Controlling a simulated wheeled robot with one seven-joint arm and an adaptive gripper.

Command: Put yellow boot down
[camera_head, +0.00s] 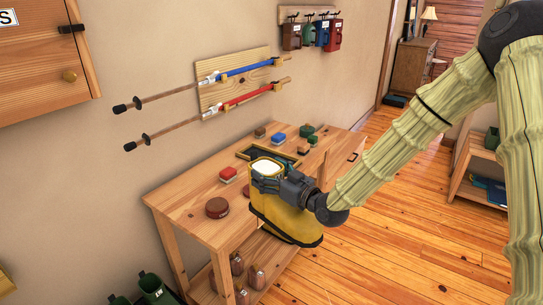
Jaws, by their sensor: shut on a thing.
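The yellow boot (288,217) has a dark sole and a pale lining at its open top. It hangs upright in front of the wooden table's right front edge, with its top above the level of the tabletop. My gripper (274,184) is shut on the boot near its upper rim. The fingertips are partly hidden against the boot. The boot hides part of the table's front edge and the lower shelf.
The wooden table (178,204) holds a round brown tin (217,208), a red brush (228,174), a dark tray (285,158) and several small blocks. Bottles stand on its lower shelf. Green boots (153,287) stand at lower left.

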